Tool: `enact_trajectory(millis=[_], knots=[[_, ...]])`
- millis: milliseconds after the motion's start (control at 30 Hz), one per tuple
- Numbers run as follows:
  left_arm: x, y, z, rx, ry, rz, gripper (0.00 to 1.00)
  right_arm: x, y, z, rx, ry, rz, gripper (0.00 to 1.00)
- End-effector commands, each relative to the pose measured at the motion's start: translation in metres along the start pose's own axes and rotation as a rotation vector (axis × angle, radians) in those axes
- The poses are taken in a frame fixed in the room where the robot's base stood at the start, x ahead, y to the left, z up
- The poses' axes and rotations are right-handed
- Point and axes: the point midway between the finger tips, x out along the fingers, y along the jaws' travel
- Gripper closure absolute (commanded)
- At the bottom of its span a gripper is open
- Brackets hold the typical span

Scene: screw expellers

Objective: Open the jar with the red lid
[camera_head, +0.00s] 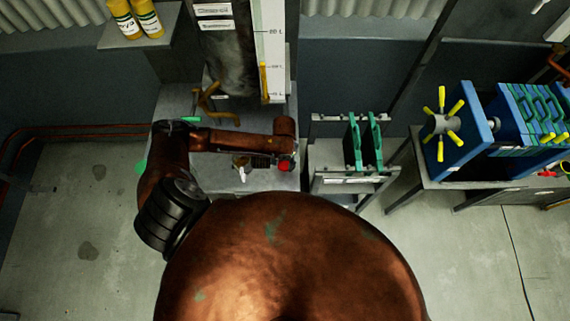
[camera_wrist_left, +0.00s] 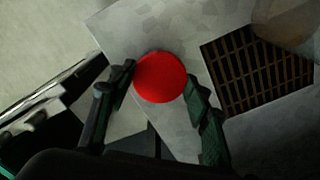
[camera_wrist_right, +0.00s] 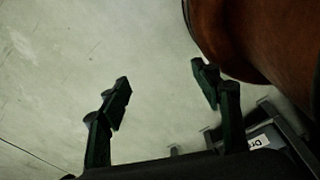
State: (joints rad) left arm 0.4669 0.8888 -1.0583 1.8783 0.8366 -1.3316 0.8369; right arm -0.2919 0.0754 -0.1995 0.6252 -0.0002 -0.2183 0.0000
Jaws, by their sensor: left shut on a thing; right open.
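The red lid (camera_head: 285,165) shows at the right end of my left arm, over the grey metal table in the head view. In the left wrist view the round red lid (camera_wrist_left: 160,77) sits between the two dark fingers of my left gripper (camera_wrist_left: 160,90), which is shut on it. The jar's body is hidden beneath the lid. My right gripper (camera_wrist_right: 165,90) is open and empty, with its fingers wide apart over the grey floor. In the head view the right gripper does not show.
The grey table (camera_head: 225,180) carries a small brass tap (camera_head: 241,163). A dark grate (camera_wrist_left: 258,75) lies beside the lid. A rack with green plates (camera_head: 363,142) stands right of the table. A blue filter press (camera_head: 460,130) is farther right. Yellow bottles (camera_head: 135,18) stand on a shelf.

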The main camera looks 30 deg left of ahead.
Motion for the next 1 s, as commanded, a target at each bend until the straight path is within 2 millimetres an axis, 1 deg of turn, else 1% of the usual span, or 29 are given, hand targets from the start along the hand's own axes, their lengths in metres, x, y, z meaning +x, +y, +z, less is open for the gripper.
enact_trajectory(millis=[100,200,300,433,700,733,967,1000], knots=[[0.008,-0.002,-0.008,-0.002,0.001,-0.002,0.84,0.001,0.0,0.002,0.0,-0.003,0.0,0.42],[0.024,-0.001,-0.006,-0.001,-0.001,-0.001,0.84,0.003,-0.001,0.007,0.001,-0.009,0.0,0.42],[0.034,-0.002,-0.007,0.0,0.001,-0.002,0.84,0.003,0.0,0.013,0.002,-0.016,0.0,0.42],[0.037,-0.002,-0.007,0.0,0.002,-0.002,0.84,0.003,0.001,0.017,0.002,-0.021,0.002,0.42],[0.04,-0.002,-0.006,-0.001,0.0,-0.001,0.84,0.002,0.005,0.017,0.0,-0.021,0.005,0.42],[0.04,-0.002,-0.006,-0.001,0.001,-0.001,0.53,0.002,0.005,0.016,0.0,-0.021,0.005,0.42],[0.039,-0.002,-0.006,-0.001,0.001,-0.002,0.38,0.003,0.005,0.014,-0.001,-0.018,0.006,0.42],[0.039,-0.002,-0.006,-0.001,0.001,-0.002,0.37,0.003,0.005,0.014,-0.001,-0.018,0.006,0.42]])
